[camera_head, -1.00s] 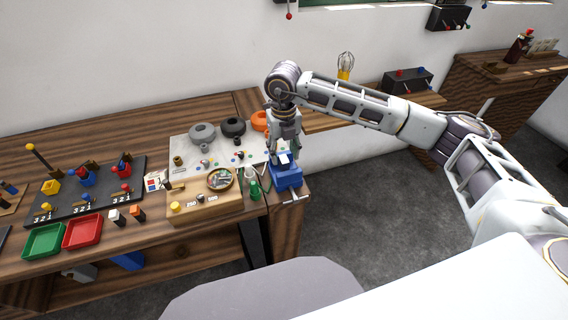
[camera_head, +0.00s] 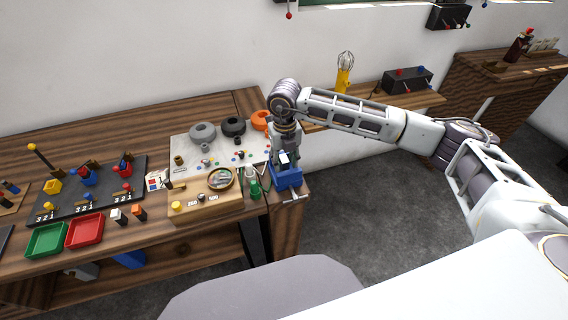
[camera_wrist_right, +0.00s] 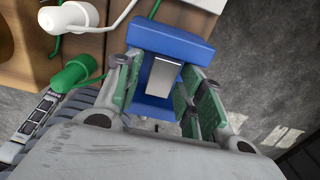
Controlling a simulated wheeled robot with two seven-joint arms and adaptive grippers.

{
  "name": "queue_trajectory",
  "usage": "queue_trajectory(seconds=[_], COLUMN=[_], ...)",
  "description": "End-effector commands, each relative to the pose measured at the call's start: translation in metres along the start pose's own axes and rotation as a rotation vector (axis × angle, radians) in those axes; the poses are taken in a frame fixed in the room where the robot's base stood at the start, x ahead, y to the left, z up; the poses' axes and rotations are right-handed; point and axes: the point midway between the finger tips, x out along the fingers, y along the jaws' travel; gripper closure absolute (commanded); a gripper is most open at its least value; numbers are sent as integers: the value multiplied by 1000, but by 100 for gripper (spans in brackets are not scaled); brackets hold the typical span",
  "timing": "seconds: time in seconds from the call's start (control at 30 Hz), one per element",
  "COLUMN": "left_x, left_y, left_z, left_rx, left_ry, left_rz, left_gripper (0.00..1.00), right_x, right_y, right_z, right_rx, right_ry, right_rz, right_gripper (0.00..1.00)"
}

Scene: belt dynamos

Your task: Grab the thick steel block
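The thick steel block (camera_wrist_right: 163,78) is a grey metal piece standing in the jaws of a blue vise (camera_wrist_right: 178,42). In the head view, the block (camera_head: 284,158) shows as a small pale face in the blue vise (camera_head: 287,177) at the bench's right end. My right gripper (camera_head: 286,145) points down over the vise. In the wrist view, the right gripper (camera_wrist_right: 160,90) is open, with its green-padded fingers on either side of the block. A gap shows on the left; contact on the right is unclear. My left gripper is out of view.
The vise handle (camera_head: 293,198) juts out in front. Open floor is to the right.

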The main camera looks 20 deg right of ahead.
Motion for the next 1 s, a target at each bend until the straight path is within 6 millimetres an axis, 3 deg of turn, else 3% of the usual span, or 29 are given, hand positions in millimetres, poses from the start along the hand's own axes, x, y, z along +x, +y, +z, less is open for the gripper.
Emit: queue_trajectory(seconds=[0.03,0.27,0.73,1.0], left_x=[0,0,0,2], left_y=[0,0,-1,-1], left_z=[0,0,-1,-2], left_rx=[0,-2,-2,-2], left_ry=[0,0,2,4], left_rz=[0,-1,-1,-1], left_gripper=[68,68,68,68], right_x=[0,0,-4,-25], right_y=[0,0,0,0], right_z=[0,0,1,1], right_rx=[0,0,0,0], right_ry=[0,0,-3,-5], right_rz=[0,0,1,2], right_gripper=[72,100,100,100])
